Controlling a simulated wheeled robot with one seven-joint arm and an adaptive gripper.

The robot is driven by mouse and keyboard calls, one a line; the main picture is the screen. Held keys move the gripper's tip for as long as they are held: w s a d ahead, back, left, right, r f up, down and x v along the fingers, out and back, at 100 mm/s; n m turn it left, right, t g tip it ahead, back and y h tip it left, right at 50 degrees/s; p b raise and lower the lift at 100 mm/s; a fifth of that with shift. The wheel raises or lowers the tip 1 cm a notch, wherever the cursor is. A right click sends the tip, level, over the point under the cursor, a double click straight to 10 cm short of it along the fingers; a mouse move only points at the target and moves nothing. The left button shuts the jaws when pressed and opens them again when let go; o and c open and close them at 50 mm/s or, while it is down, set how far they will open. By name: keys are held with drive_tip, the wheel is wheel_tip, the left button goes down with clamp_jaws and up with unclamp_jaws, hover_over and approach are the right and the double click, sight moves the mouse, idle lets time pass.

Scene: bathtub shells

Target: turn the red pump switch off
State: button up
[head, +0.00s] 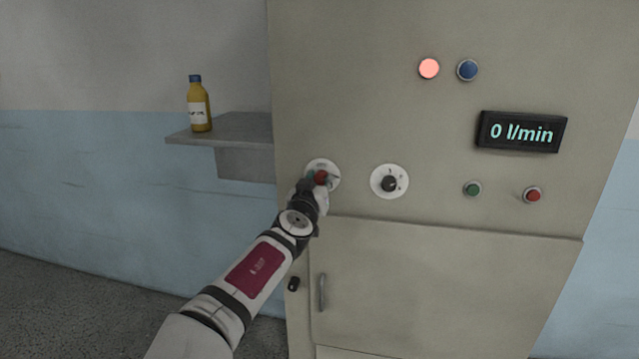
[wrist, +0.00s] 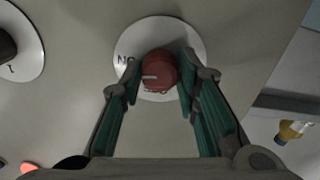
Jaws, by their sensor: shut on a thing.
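The red pump switch (head: 321,177) is a round knob on a white disc (head: 322,164) on the beige cabinet front. In the wrist view the red switch (wrist: 160,70) sits between the two green-padded fingers of my gripper (wrist: 161,78). My gripper (head: 317,181) is shut on it from both sides. A pale pointer line on the knob points to the left in the wrist view. Part of the disc's lettering shows beside the knob; the rest is hidden by the knob and fingers.
A black rotary switch (head: 389,183) is just right. Beyond it are a green button (head: 472,189) and a red button (head: 533,195). A pink-red lamp (head: 429,68) looks lit; the blue lamp (head: 467,70) looks dark. A display (head: 521,132) reads 0 l/min. A bottle (head: 199,106) stands on a shelf (head: 235,129).

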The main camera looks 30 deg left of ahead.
drive_tip(key=n, duration=0.8)
drive_tip(key=shift+b, duration=0.3)
drive_tip(key=n, duration=0.4)
drive_tip(key=shift+n, duration=0.3)
drive_tip(key=shift+n+p, duration=0.3)
drive_tip(key=shift+n, duration=1.3)
drive_tip(key=shift+a+f+n, duration=0.1)
drive_tip(key=shift+n, duration=0.2)
drive_tip(key=o, duration=1.2)
drive_tip(key=shift+c, duration=0.2)
